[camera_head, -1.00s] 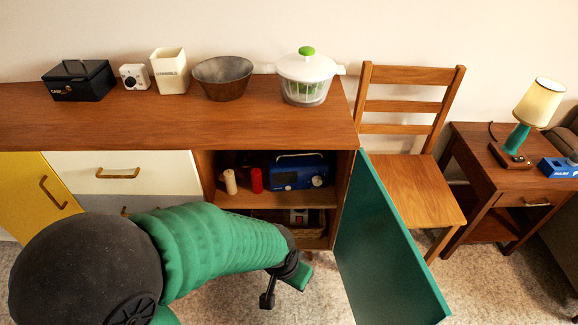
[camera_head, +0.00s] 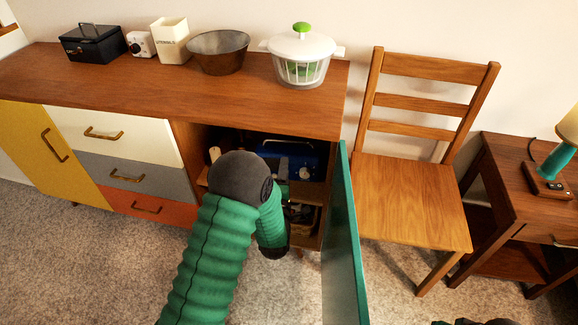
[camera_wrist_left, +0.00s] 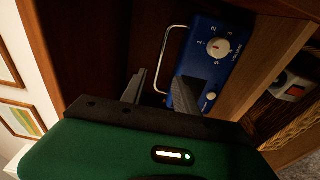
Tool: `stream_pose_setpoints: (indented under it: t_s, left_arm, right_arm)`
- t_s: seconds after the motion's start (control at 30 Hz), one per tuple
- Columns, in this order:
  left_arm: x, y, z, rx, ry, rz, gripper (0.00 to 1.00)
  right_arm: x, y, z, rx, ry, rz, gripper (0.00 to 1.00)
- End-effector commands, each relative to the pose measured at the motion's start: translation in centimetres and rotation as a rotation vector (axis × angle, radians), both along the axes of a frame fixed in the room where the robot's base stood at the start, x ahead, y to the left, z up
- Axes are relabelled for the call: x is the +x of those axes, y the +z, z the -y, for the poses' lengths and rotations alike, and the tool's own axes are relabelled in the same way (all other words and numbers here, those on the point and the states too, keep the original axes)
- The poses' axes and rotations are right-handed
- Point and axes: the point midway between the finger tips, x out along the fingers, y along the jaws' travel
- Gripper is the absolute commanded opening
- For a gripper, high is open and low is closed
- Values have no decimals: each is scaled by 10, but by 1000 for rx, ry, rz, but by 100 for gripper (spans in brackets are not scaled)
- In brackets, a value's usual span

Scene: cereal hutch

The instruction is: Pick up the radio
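The blue radio (camera_head: 304,160) stands on the upper shelf inside the open cabinet bay, partly hidden by my left arm. In the left wrist view the radio (camera_wrist_left: 222,68) shows its white knobs and a pale wire handle (camera_wrist_left: 166,58). My left gripper (camera_wrist_left: 160,92) is open. Its two dark fingers are apart and point at the radio; the near end of the handle shows between them. One finger overlaps the radio's face in that view; I cannot tell whether it touches. In the head view the left fingers are mostly hidden.
The green cabinet door (camera_head: 344,235) stands open right of the bay, close to my arm. A cream cylinder (camera_head: 214,154) is on the same shelf, left. A wicker basket (camera_wrist_left: 262,122) is on the shelf below. A wooden chair (camera_head: 412,195) stands beyond the door.

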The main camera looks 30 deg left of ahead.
Motion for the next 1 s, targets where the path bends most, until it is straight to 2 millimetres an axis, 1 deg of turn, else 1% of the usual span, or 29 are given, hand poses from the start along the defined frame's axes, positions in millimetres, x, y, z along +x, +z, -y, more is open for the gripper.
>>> stream_pose_setpoints:
  t_s: [0.03, 0.23, 0.3, 0.43, 0.47, 0.6, 0.7, 0.8, 0.97, 1.0]
  left_arm:
    - [13, -3, -6, 2, 1, 5, 36]
    - [60, -4, -25, 2, 0, 1, 36]
    - [71, -4, -29, 1, 0, 0, 36]
    - [83, -3, -33, 2, -1, -2, 36]
    - [87, -4, -34, 3, -1, -1, 36]
    - [112, -8, -42, 3, -1, 0, 36]
    - [125, -5, -47, 2, -1, -2, 36]
    - [130, -3, -49, 3, -1, -4, 36]
    - [130, -1, -49, 3, -1, -4, 36]
    - [130, -2, -49, 3, -1, -4, 31]
  right_arm:
    - [0, -8, 0, 0, 0, 0, 20]
    - [0, -22, 0, 0, 0, 0, 20]
    - [0, -25, 0, 0, 0, 0, 20]
    - [0, -29, 0, 0, 0, 0, 20]
    - [0, -33, 0, 0, 0, 0, 20]
    - [0, -52, 0, 0, 0, 0, 20]
    - [0, -55, 0, 0, 0, 0, 20]
    - [0, -55, 0, 0, 0, 0, 20]
    - [0, -53, 0, 0, 0, 0, 20]
    - [0, -53, 0, 0, 0, 0, 20]
